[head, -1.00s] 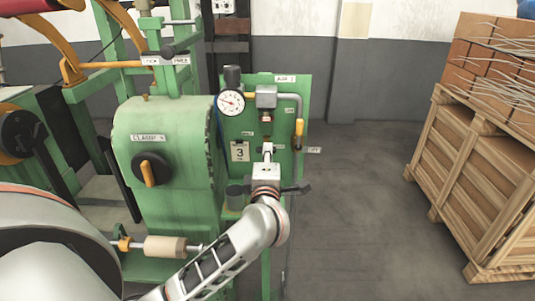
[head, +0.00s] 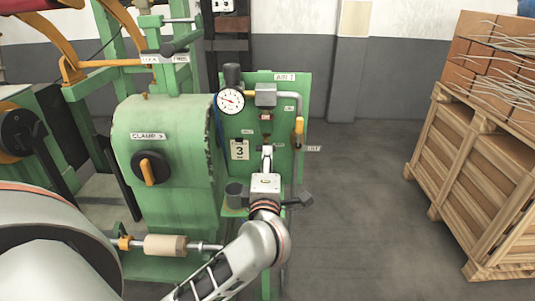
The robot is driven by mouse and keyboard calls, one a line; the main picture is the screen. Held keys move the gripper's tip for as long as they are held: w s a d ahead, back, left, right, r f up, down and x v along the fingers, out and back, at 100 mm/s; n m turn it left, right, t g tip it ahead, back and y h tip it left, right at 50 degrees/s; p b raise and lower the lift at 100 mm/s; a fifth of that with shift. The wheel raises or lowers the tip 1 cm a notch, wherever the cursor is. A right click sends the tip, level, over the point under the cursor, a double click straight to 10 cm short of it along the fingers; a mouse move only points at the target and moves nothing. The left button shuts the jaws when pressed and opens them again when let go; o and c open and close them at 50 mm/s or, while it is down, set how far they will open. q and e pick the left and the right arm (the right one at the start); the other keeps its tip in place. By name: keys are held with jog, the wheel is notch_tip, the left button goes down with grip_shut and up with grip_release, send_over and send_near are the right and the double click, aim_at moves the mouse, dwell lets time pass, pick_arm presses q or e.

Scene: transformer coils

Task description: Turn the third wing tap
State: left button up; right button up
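A green air panel (head: 285,88) with a card marked 3 carries a gauge, grey pipes and small fittings. A yellow handle (head: 299,126) sits on the vertical pipe at its right side; it looks like the wing tap, but I cannot be sure. A small dark red fitting (head: 266,117) is at the panel's middle. My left gripper (head: 267,150) is in front of the panel, just below that fitting and left of the yellow handle, apart from the handle. Its fingers point at the panel and look narrow; their gap is hidden. My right gripper is not in view.
Left of the panel stands a green housing (head: 178,115) labelled clamp 3, with a black knob (head: 152,167) bearing a yellow grip. A round gauge (head: 230,100) juts out at the panel's upper left. A wooden crate (head: 480,175) stands at right. The floor between is clear.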

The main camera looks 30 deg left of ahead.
pick_arm(q)
jog(key=v, duration=0.7)
jog(key=shift+s+d, duration=0.15)
jog(key=shift+s, duration=0.1)
